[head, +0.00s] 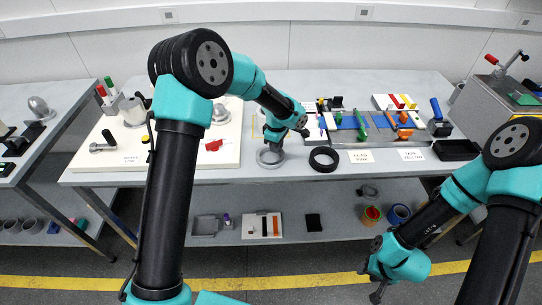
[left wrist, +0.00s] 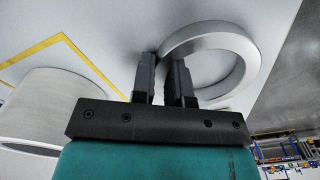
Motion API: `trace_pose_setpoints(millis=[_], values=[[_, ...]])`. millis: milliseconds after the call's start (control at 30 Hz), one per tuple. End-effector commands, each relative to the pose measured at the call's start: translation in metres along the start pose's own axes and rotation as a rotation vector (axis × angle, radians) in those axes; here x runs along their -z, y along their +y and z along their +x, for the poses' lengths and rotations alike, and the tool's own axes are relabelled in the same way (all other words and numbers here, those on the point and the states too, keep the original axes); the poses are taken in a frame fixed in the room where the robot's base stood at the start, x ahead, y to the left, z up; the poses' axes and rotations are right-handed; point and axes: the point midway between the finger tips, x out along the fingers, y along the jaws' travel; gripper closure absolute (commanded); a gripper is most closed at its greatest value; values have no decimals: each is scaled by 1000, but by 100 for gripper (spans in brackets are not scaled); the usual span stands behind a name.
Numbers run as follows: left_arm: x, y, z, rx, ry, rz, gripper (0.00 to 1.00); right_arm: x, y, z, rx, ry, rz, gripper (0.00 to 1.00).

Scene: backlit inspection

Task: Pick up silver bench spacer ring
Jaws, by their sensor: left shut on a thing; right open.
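The silver bench spacer ring (head: 270,164) lies at the front edge of the grey bench, left of a black ring. It also shows in the left wrist view (left wrist: 216,38) as a thick, flat-sided ring. My left gripper (head: 274,147) is over the silver ring, with its fingers shut on the ring's near wall. In the left wrist view the fingers (left wrist: 163,62) straddle that wall, which is partly hidden between them. The ring looks flat on the bench; I cannot tell any lift. My right gripper (head: 371,282) is open and empty, low in front of the bench.
A black ring (head: 323,158) lies just right of the silver one. A white board (head: 125,150) with fixtures is to the left. A tool rack (head: 365,125) and a black tray (head: 456,150) stand to the right. A pale cylinder (left wrist: 45,105) is near the left wrist.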

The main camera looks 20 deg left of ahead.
Motion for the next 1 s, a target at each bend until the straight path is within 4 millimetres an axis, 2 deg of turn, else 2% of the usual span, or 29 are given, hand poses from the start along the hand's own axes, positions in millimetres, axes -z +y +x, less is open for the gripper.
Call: trace_pose_setpoints(millis=[267,600,867,1000], values=[[0,0,-4,-2,0,0,100,0,0,0,0,0,0,57],[0,1,-37,-3,0,-1,100,0,0,0,0,0,0,57],[-16,-32,-39,0,0,3,100,0,0,0,0,0,0,57],[-29,-59,-42,0,0,4,100,0,0,0,0,0,0,57]])
